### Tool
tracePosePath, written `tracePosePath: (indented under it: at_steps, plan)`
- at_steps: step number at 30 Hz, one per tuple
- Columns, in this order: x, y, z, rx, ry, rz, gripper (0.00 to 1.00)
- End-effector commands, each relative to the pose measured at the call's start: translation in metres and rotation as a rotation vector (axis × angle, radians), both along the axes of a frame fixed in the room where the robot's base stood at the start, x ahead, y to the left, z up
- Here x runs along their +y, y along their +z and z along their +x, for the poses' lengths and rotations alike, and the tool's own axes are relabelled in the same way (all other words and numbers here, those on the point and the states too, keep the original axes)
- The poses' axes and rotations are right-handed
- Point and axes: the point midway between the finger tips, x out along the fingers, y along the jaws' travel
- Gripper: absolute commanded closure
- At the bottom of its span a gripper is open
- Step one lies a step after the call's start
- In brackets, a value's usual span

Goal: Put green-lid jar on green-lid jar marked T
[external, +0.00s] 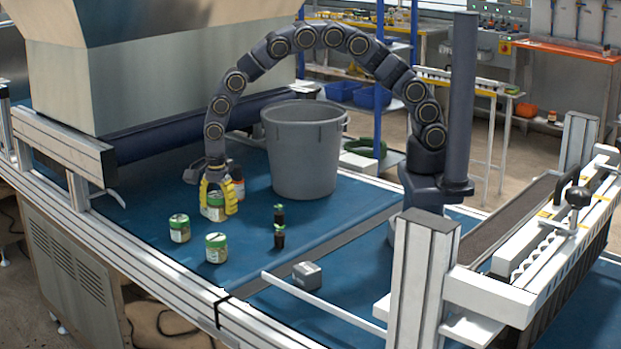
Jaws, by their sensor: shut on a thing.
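My gripper (218,208) points down with its yellow fingers shut around a green-lid jar (215,213). The fingers cover both sides of this jar, and I cannot tell whether it touches the blue table or hangs just above it. A second green-lid jar (179,229) stands upright to the left and nearer the camera. A third green-lid jar (216,248) stands upright in front of the held one. Both are apart from my gripper. A mark T is too small to make out on any of them.
A jar with a red label (238,184) stands just behind my gripper. A grey block (307,275) lies nearer the front. Blue table (140,205) is clear at the left.

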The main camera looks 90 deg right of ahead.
Motion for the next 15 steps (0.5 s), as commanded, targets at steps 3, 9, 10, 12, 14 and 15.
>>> tracePosePath:
  at_steps: [3,9,10,12,14,15]
  plan:
    - [0.0,-0.006,0.005,0.001,-0.001,-0.001,0.8]
    - [0.002,-0.021,0.011,0.001,-0.001,0.001,0.8]
    - [0.002,-0.026,0.01,0.002,-0.001,0.001,0.8]
    - [0.002,-0.037,0.011,0.0,-0.001,0.001,0.8]
    - [0.002,-0.043,0.011,-0.001,-0.001,0.001,0.8]
    - [0.001,-0.044,0.011,-0.001,-0.001,0.001,0.8]
